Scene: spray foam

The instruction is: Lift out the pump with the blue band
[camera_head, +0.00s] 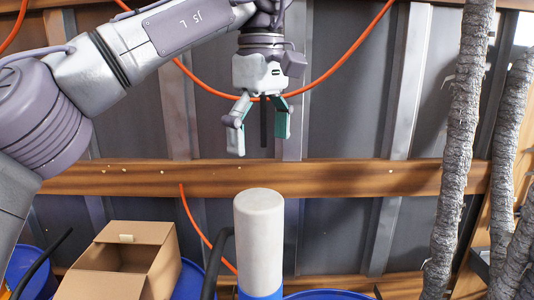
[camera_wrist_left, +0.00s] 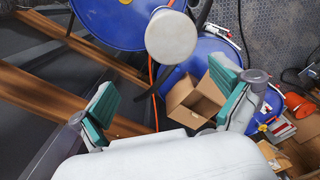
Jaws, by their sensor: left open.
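The pump is an upright pale grey cylinder (camera_head: 259,240) with a blue band (camera_head: 260,294) at the bottom edge of the head view. In the left wrist view its round pale top (camera_wrist_left: 171,36) shows above a blue drum. Its lower part is cut off in the head view. My left gripper (camera_head: 258,146) is open and empty, above the pump and apart from it. Its two green-padded fingers also show in the left wrist view (camera_wrist_left: 165,108), with the pump top beyond them. My right gripper is not in view.
An open cardboard box (camera_head: 114,265) stands left of the pump on a blue drum (camera_head: 188,280). Dark hoses rise beside the pump.

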